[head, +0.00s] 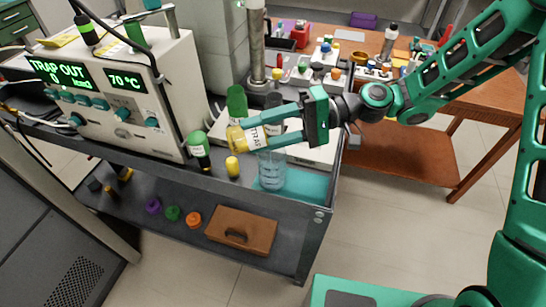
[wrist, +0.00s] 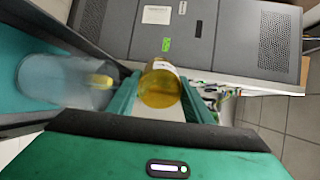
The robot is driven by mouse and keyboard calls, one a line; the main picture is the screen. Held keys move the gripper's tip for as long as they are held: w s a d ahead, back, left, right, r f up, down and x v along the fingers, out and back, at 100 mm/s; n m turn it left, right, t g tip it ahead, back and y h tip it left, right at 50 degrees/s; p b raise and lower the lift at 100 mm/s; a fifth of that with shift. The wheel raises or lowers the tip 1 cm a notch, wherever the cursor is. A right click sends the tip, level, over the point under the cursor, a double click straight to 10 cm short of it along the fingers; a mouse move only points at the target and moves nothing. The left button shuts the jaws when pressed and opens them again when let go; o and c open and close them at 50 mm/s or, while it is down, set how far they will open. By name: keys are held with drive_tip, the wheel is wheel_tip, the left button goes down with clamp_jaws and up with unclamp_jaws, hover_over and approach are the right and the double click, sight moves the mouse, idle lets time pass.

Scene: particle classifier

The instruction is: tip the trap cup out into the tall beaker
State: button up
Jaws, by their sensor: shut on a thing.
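My gripper (head: 250,134) is shut on the trap cup (head: 236,139), a clear cup with yellow contents and a white label. The cup lies tipped over on its side, above and slightly left of the tall beaker (head: 271,172). In the wrist view the trap cup (wrist: 160,88) sits between my fingers (wrist: 161,96), with yellow still in it. The clear bluish beaker (wrist: 62,82) stands apart from it on a teal mat (head: 308,186). A yellow spot shows at the beaker in the wrist view; I cannot tell whether it is inside or behind.
The instrument (head: 120,100) with a lit display fills the back left. The lower shelf holds coloured caps (head: 172,213) and a brown case (head: 240,231).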

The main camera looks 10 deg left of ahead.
drive_tip(key=shift+w+d+r+g+y+p, duration=0.1)
drive_tip(key=shift+d+g+y+p, duration=0.2)
drive_tip(key=shift+y, duration=0.45)
drive_tip(key=shift+w+d+r+g+y+p, duration=0.1)
drive_tip(key=shift+g+y+p, duration=0.25)
drive_tip(key=shift+y, duration=0.4)
idle(1.1)
drive_tip(key=shift+d+r+g+y, duration=0.2)
drive_tip(key=shift+r+g+y, duration=0.25)
drive_tip(key=shift+r+y, duration=0.35)
idle(0.6)
drive_tip(key=shift+w+d+g+y+p, duration=0.2)
drive_tip(key=shift+g+y+p, duration=0.2)
drive_tip(key=shift+y, duration=0.4)
idle(0.5)
drive_tip(key=shift+g+y, duration=0.3)
drive_tip(key=shift+y, duration=0.5)
drive_tip(key=r, duration=0.4)
drive_tip(key=shift+d+r, duration=0.25)
drive_tip(key=shift+r, duration=0.05)
drive_tip(key=shift+w+d+r+g+y+p, duration=0.15)
drive_tip(key=shift+r+g+y+p, duration=0.4)
drive_tip(key=shift+r, duration=0.7)
